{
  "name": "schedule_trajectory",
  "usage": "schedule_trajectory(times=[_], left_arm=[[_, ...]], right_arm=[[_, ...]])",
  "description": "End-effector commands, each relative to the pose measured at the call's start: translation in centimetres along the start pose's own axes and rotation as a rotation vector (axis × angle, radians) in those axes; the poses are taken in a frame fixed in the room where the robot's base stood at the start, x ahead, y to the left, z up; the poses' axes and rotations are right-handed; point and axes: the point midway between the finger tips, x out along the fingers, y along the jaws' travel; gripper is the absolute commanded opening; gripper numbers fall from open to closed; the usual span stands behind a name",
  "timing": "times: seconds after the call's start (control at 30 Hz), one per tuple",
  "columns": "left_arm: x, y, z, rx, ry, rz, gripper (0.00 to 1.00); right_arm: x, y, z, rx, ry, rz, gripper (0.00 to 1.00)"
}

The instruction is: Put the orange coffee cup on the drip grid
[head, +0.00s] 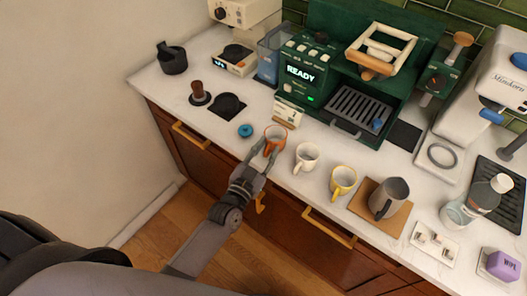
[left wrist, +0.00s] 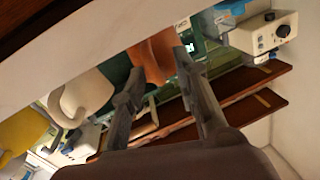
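The orange coffee cup (head: 275,134) stands upright near the counter's front edge, left of a white cup. My left gripper (head: 263,156) reaches it from the front, its fingers spread. In the left wrist view, the orange cup (left wrist: 151,57) shows between and beyond the open fingertips (left wrist: 160,52); I cannot tell whether they touch it. The cup's near lower side is partly hidden by the fingers. The drip grid (head: 360,107) is the dark slatted tray under the green coffee machine (head: 300,62), with a small blue item at its right end. My right gripper is not in view.
A white cup (head: 307,156), a yellow cup (head: 342,181) and a grey pitcher (head: 389,198) on a brown board line the front to the right. A small card stand (head: 288,110) is behind the orange cup. A blue round item (head: 246,130) lies left of it.

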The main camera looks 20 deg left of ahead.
Motion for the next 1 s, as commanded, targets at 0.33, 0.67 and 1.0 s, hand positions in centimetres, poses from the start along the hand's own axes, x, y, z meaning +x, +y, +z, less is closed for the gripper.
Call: schedule_trajectory(times=[0.33,0.67,1.0], left_arm=[[-4.1,0.2,0.4,-0.001,-0.002,0.000,0.28],[-12.2,0.3,0.1,0.000,-0.005,0.001,0.28],[-17.0,0.2,-0.2,0.000,-0.001,0.000,0.28]], right_arm=[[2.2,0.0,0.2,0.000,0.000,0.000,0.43],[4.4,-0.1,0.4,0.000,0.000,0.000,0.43],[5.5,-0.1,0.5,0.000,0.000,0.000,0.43]])
